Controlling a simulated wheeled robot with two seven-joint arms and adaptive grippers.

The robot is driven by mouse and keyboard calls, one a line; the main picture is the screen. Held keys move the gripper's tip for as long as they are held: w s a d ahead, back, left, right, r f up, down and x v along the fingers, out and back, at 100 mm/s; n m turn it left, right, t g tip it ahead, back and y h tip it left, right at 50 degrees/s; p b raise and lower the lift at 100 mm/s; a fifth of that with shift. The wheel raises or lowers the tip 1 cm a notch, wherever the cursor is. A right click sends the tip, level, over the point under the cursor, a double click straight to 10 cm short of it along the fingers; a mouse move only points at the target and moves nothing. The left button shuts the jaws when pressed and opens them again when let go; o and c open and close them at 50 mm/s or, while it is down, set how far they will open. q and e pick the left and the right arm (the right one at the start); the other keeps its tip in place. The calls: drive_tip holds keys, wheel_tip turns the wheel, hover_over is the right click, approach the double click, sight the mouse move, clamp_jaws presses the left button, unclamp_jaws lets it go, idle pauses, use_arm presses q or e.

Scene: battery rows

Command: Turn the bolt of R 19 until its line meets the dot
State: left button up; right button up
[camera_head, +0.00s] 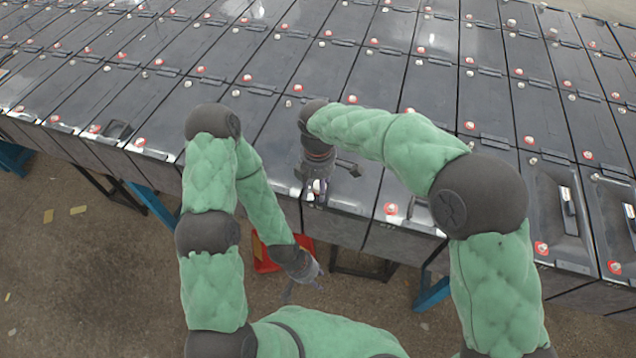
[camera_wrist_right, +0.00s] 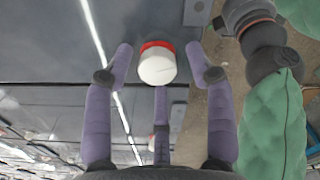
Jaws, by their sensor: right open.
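A bolt with a white cap and red ring (camera_wrist_right: 157,66) sits on a dark battery top in the right wrist view. No R 19 label, line or dot is readable on it. My right gripper (camera_wrist_right: 160,62) is open, with its purple fingers to either side of the bolt and a visible gap on each side. In the head view my right gripper (camera_head: 317,187) points down at the front row and mostly hides this bolt. My left gripper (camera_head: 316,280) hangs low in front of the batteries, away from the bolt; its fingers are too small to read.
Rows of dark batteries (camera_head: 430,100) with red and white bolts fill the back. Another front-row bolt (camera_head: 391,208) stands to the right of my right gripper. A red container (camera_head: 264,258) is partly hidden behind my left forearm. Open floor (camera_head: 90,270) lies at the left front.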

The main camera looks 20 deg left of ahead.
drive_tip(key=c, duration=1.1)
drive_tip(key=shift+m, duration=0.3)
